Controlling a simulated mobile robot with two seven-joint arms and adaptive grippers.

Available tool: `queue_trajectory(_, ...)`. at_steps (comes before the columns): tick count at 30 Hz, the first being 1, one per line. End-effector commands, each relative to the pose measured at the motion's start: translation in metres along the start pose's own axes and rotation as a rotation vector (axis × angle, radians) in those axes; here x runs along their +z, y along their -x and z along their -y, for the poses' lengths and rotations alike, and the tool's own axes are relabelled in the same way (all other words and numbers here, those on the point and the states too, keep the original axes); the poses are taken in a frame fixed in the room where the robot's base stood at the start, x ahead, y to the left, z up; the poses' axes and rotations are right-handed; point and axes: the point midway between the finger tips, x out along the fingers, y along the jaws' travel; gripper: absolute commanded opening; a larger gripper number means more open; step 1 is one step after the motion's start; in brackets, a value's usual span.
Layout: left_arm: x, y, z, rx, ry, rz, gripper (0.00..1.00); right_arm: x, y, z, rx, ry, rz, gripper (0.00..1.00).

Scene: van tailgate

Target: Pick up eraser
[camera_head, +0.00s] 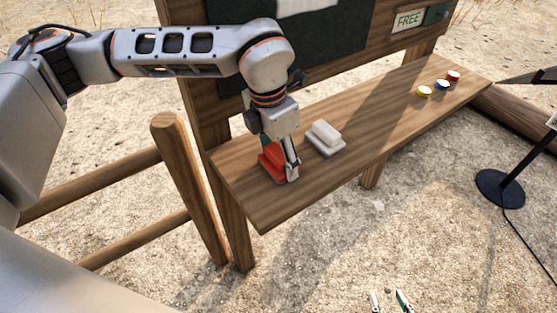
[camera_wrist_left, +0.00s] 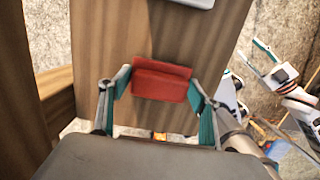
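A red block-shaped eraser (camera_head: 271,162) is at the near left end of the wooden shelf, partly hidden by my left gripper (camera_head: 278,160). In the left wrist view the eraser (camera_wrist_left: 162,82) lies between the two fingertips of my left gripper (camera_wrist_left: 160,88), one at each short end. The gaps are very small, and I cannot tell whether the fingers press on it. A white block-shaped eraser (camera_head: 325,138) lies on the shelf just right of the gripper. My right gripper (camera_head: 389,301) shows at the bottom edge, its fingers apart and empty.
The shelf (camera_head: 345,165) juts from a wooden board with a dark panel (camera_head: 330,50). Several small round pots (camera_head: 424,91) stand at its far right. A wooden fence post (camera_head: 185,175) stands left of the shelf. A dark stand (camera_head: 500,188) is on the right ground.

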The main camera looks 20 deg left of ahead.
Motion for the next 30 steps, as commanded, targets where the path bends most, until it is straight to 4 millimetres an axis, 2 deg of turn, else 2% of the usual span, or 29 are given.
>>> queue_trajectory(11, 0.0, 0.0, 0.0, -0.001, -0.001, 0.0, 0.41, -0.001, 0.0, -0.001, 0.001, 0.001, -0.002, 0.4)
queue_trajectory(17, 0.002, 0.01, 0.0, 0.001, 0.0, 0.002, 0.41, 0.0, -0.001, -0.001, 0.001, 0.001, -0.001, 0.4)
queue_trajectory(23, 0.005, 0.037, -0.001, 0.002, -0.001, 0.003, 0.41, 0.001, -0.001, -0.001, 0.001, 0.0, 0.0, 0.4)
queue_trajectory(30, 0.011, 0.086, -0.001, 0.002, 0.0, 0.004, 0.41, 0.003, -0.002, 0.0, 0.0, 0.0, 0.002, 0.4)
